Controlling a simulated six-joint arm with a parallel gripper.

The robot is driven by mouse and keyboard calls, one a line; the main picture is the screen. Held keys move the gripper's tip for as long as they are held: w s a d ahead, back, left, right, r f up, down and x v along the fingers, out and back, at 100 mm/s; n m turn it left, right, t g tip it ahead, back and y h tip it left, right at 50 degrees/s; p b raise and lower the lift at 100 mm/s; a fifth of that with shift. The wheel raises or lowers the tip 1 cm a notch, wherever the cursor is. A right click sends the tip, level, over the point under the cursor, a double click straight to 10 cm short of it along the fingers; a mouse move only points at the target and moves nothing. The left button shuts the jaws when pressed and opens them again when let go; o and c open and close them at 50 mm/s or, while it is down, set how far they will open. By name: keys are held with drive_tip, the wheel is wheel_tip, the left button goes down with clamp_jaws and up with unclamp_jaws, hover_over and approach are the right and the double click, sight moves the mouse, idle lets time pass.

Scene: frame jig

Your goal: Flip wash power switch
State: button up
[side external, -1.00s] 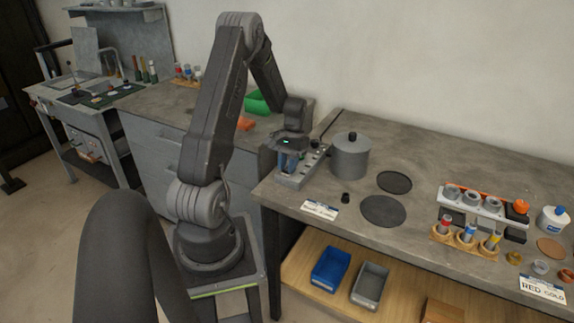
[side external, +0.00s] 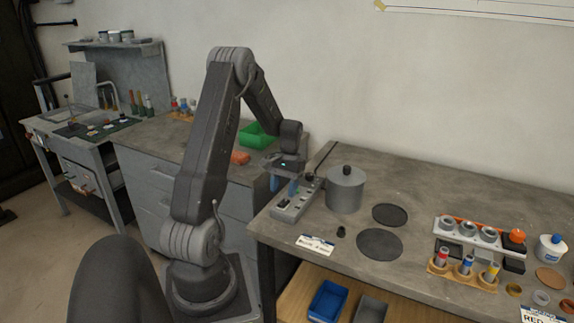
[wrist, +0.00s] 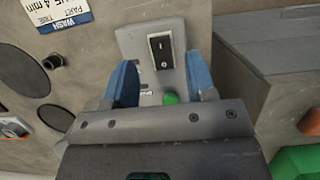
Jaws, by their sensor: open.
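The grey switch box (side external: 290,206) lies at the left end of the bench. In the wrist view its grey panel (wrist: 133,40) carries a black rocker switch (wrist: 161,52) with a white bar mark and a white ring mark. I cannot tell which end of the rocker is pressed in. A green round button or lamp (wrist: 170,98) sits nearer my gripper. My gripper (wrist: 161,80) is open and empty, its blue fingers on either side of the panel. In the side external view my gripper (side external: 283,186) hovers over the box, pointing down.
A lidded grey pot (side external: 345,192) stands right of the box. A small black knob (side external: 341,231), a white label card (side external: 316,244) and dark round pads (side external: 380,243) lie nearby. A green bin (side external: 257,136) and orange item (side external: 240,157) sit on the left cabinet.

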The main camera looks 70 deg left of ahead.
sight(289, 200)
drive_tip(key=v, duration=1)
drive_tip(key=shift+r, duration=0.1)
drive_tip(key=w+d+r+m+t+y, duration=0.15)
drive_tip(key=d+r, duration=0.25)
drive_tip(key=d, duration=0.5)
drive_tip(key=w+d+r+m+t+y, duration=0.1)
drive_tip(key=w+d+r+m+y, duration=0.15)
drive_tip(key=d+r, duration=0.45)
drive_tip(key=s+d+m+t, duration=0.1)
drive_tip(key=s+d, duration=0.2)
drive_tip(key=d, duration=0.3)
drive_tip(key=s+d+m+t+h, duration=0.1)
drive_tip(key=s+d+m+t, duration=0.1)
drive_tip(key=s+d, duration=0.2)
drive_tip(key=s+d+m+t, duration=0.2)
drive_tip(key=s+d, duration=0.2)
drive_tip(key=d, duration=0.6)
drive_tip(key=shift+f+h, duration=0.3)
drive_tip(key=shift+f, duration=0.1)
drive_tip(key=shift+t, duration=0.25)
